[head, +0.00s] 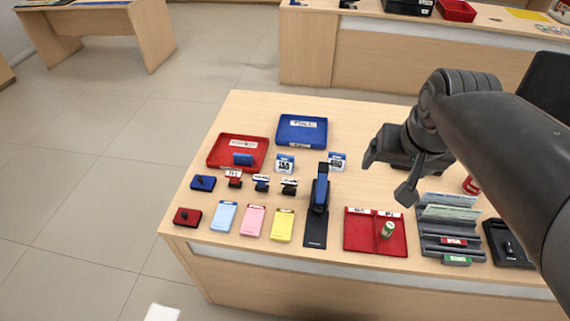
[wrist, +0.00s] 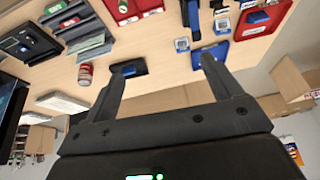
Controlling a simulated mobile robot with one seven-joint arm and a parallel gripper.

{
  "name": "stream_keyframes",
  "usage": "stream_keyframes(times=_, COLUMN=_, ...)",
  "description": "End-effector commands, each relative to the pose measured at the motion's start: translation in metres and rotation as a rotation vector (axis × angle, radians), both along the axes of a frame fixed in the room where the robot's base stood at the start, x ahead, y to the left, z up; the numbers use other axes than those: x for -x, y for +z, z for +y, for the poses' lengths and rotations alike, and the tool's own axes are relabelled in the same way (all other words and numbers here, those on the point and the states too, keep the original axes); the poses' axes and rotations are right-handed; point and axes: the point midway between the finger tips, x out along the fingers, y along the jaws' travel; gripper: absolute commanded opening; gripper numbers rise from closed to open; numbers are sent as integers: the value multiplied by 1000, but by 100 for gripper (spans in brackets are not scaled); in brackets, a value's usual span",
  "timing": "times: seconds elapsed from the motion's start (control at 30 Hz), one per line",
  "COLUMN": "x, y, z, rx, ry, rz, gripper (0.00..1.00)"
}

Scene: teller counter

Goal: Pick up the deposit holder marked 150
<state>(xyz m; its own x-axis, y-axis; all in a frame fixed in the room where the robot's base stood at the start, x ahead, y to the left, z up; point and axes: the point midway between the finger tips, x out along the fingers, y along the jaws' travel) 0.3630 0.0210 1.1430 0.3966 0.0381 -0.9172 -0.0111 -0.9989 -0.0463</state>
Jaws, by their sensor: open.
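Two small blue-and-white holders with printed numbers stand on the counter in the head view. The left one (head: 285,164) seems to read 150, though the print is small. The right one (head: 337,161) has a number that I cannot read surely. In the wrist view two such holders (wrist: 182,44) (wrist: 221,25) show near the top, their numbers unreadable. My gripper (head: 388,176) is open and empty above the counter, to the right of both holders and apart from them. Its two spread fingers also show in the wrist view (wrist: 160,65).
A red tray (head: 225,148) and a blue tray (head: 302,131) lie behind the holders. Several stamps stand in front, with a blue stapler (head: 320,190) to the right. A red can (head: 471,185) and a grey sorter (head: 440,238) are at right.

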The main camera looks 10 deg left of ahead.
Motion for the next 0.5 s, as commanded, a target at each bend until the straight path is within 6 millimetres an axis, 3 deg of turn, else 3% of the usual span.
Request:
stream_keyframes(times=0.27, x=-84, y=-3, z=34, rx=-30, ry=-13, rz=93, gripper=84)
stream_keyframes(times=0.5, x=-153, y=-26, z=73, rx=-40, ry=-27, rz=170, gripper=84)
